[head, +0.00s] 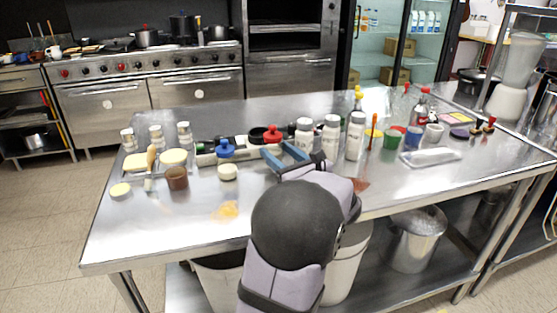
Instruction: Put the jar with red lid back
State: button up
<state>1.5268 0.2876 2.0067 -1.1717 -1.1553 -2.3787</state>
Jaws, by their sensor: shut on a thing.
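The jar with red lid (272,134) shows near the middle of the steel table in the head view. Only its red knobbed lid shows clearly; most of its body is hidden by my gripper. I cannot tell whether the jar's base touches the table.
White shaker bottles (331,137) stand close on the right of my gripper. A blue-lidded jar (225,149) and a small cream tub (228,172) are to its left. The front left of the table (150,230) is mostly clear.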

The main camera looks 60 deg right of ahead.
jog(key=shift+f, duration=1)
jog(key=shift+f+b, duration=0.15)
jog(key=shift+b, duration=0.15)
jog(key=o, duration=1.4)
jog(key=shift+s+r+p, duration=0.1)
jog(key=shift+r+p, duration=0.1)
jog(key=shift+p, duration=0.15)
jog(key=b+v, duration=0.1)
jog(key=v, duration=1.1)
jog(key=shift+f+b, duration=0.1)
jog(key=shift+b, duration=0.2)
